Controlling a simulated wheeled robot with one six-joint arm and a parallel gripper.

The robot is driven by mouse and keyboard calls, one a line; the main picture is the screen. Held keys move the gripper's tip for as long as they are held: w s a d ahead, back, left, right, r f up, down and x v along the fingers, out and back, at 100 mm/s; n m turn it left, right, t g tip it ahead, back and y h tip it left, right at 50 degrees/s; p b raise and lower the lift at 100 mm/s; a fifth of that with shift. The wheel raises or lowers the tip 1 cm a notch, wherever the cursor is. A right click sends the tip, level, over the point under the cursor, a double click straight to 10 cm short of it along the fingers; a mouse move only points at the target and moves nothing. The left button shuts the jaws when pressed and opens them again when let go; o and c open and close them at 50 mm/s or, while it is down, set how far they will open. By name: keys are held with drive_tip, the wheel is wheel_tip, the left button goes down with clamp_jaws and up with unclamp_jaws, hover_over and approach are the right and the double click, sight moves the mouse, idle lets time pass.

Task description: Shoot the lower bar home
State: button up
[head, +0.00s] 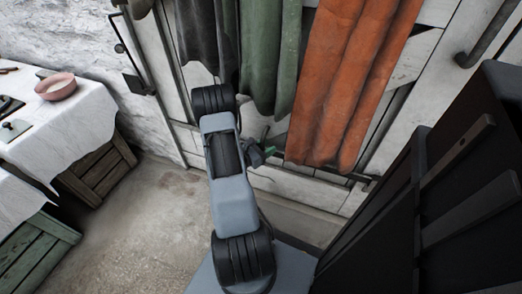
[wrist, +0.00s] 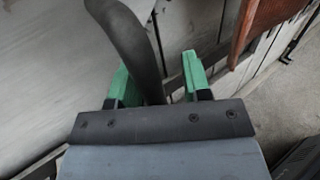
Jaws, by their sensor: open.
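My gripper (head: 262,154) is in front of the lower part of the plank door, just under the green cloth, in the head view. In the wrist view its two green fingers (wrist: 158,82) are apart. A dark, rounded, long thing (wrist: 135,45) runs down between them; I cannot tell whether it is a bar's handle or hanging cloth, or whether the fingers touch it. A dark fitting (head: 366,181) shows low on the door below the orange cloth, possibly part of the lower bar. The rest of that bar is hidden by my arm and the cloths.
Orange cloth (head: 345,80) and green cloth (head: 268,55) hang over the door (head: 425,60). A dark cabinet (head: 440,190) stands close at the right. A white-covered table (head: 85,115) with a pink bowl (head: 56,87) is at the left. The floor (head: 135,230) between is clear.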

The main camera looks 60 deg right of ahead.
drive_tip(key=p+v, duration=0.2)
drive_tip(key=v, duration=1.1)
drive_tip(key=shift+a+p, duration=0.25)
drive_tip(key=shift+p, duration=0.1)
drive_tip(key=shift+w+r, duration=0.1)
drive_tip(key=shift+w, duration=0.05)
